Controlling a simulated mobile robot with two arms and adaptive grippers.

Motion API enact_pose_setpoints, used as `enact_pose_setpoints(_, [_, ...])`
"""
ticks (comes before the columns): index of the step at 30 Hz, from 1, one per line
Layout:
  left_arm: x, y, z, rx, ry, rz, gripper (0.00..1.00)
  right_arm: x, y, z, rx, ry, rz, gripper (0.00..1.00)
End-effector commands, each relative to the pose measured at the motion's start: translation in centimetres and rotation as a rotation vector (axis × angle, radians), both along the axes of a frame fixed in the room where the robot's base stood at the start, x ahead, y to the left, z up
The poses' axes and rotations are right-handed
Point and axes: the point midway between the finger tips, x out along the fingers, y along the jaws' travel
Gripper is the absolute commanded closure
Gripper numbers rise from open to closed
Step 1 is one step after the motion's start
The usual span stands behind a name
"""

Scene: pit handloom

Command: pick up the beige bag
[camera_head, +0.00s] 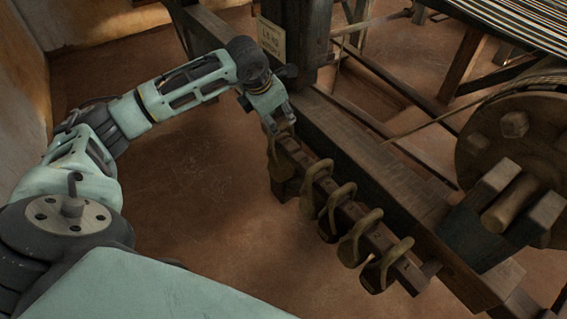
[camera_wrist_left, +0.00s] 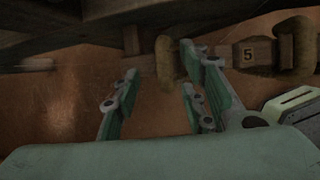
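Several dull tan-olive bags with looped tops hang along a wooden rail in the head view. The one at the far end of the rail (camera_head: 280,160) hangs just below my left gripper (camera_head: 278,123). In the dim light I cannot tell by colour which bag is the beige one. In the left wrist view, the fingers of my left gripper (camera_wrist_left: 158,82) are spread apart, with no bag held between them. A tan loop (camera_wrist_left: 164,58) shows just beyond the gap, and I cannot tell if it touches a finger. My right gripper is not in view.
The wooden rail (camera_head: 330,190) runs beside a heavy loom beam (camera_head: 370,155). A tag marked 5 (camera_wrist_left: 250,54) is on the rail, beside another tan loop (camera_wrist_left: 302,42). A large wooden wheel (camera_head: 520,125) stands at right. The floor (camera_head: 200,200) left of the rail is clear.

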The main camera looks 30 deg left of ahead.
Motion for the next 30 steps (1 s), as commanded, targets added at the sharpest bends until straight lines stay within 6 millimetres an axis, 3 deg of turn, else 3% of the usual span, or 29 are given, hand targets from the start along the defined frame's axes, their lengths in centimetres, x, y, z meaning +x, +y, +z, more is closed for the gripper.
enact_pose_setpoints(9, [1.8, -0.4, -4.0, -0.002, 0.000, 0.000, 0.61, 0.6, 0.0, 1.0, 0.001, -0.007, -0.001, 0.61])
enact_pose_setpoints(17, [1.9, -0.4, -4.2, -0.003, -0.001, -0.002, 0.61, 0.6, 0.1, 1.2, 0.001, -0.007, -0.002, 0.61])
enact_pose_setpoints(30, [1.9, -0.4, -4.2, -0.003, -0.001, -0.002, 0.97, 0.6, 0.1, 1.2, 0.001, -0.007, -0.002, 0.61])
